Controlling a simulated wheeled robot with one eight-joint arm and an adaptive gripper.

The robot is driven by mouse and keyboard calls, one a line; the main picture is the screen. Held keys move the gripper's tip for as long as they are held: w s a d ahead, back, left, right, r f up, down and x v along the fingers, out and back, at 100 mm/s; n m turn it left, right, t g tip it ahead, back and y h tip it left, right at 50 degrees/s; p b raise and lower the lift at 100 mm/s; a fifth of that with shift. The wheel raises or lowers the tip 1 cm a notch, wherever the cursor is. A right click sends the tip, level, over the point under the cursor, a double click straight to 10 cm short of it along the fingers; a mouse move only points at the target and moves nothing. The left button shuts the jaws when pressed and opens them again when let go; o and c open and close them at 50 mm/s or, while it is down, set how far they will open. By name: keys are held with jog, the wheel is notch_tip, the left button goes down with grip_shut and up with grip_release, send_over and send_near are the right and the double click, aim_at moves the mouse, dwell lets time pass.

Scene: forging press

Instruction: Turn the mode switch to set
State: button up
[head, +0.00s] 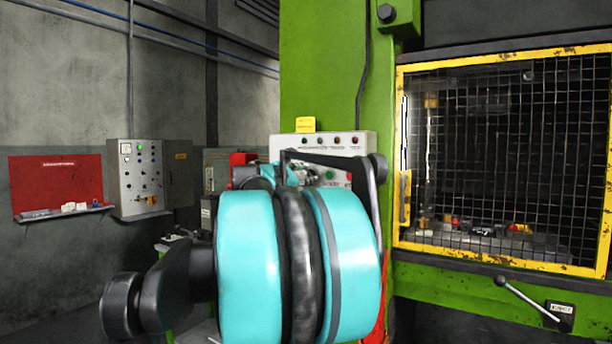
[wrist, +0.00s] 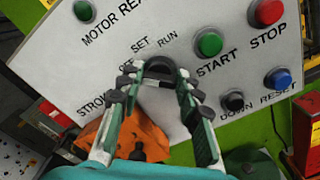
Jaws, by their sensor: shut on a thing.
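The pale control panel (wrist: 215,60) fills the upper part of the wrist view. The mode switch (wrist: 158,66), a dark rounded knob below the words SET and RUN, is on it. My gripper (wrist: 158,80), with green and grey fingers, is shut on this switch, one finger on each side. The fingers partly cover the switch and a label left of it, so I cannot tell which word it points to. In the head view the panel (head: 335,140) stands against the green press column; my teal arm hides its lower part and the switch.
Close by are the green START button (wrist: 209,43), red STOP button (wrist: 268,12), black DOWN button (wrist: 232,104) and blue RESET button (wrist: 278,80). An orange item (wrist: 150,130) lies below the panel. The yellow-framed mesh guard (head: 500,160) is to the right.

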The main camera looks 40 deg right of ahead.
jog(key=shift+m, duration=0.4)
jog(key=m, duration=0.3)
jog(key=shift+s+f+m, duration=0.1)
jog(key=shift+m, duration=0.2)
jog(key=shift+f+m, duration=0.1)
jog(key=shift+m, duration=2)
jog(key=o, duration=1.2)
jog(key=shift+c, duration=0.2)
jog(key=v, duration=1.2)
